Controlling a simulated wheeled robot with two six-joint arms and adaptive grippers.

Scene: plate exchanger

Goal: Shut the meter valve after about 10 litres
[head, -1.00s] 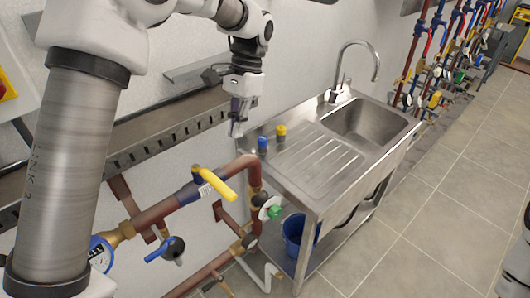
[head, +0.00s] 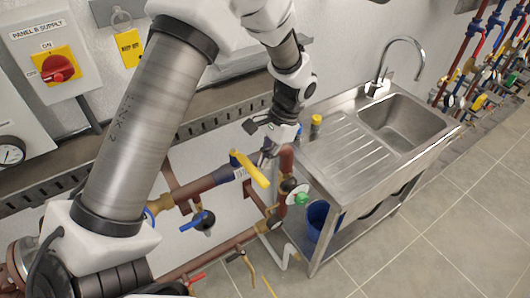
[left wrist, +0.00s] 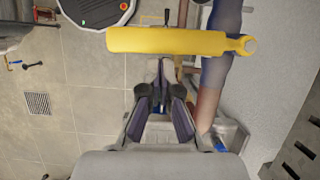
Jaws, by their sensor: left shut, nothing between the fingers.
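A yellow lever handle (head: 250,168) sits on the brown and blue pipe left of the sink. It lies across the pipe, and also shows in the left wrist view (left wrist: 165,40) as a bar running across the pipe. My left gripper (head: 268,153) is shut and empty, close beside the lever on its right in the head view. In the left wrist view its fingertips (left wrist: 161,88) point toward the lever, with a visible gap. The meter is mostly hidden behind my left arm, so its reading cannot be seen. My right gripper is not in view.
A steel sink (head: 350,140) stands at the right, with a yellow-capped item (head: 316,122) on its left edge and a blue bucket (head: 318,218) below. A blue lever (head: 197,221) and green knob (head: 301,198) are close by. The tiled floor (head: 440,230) is free.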

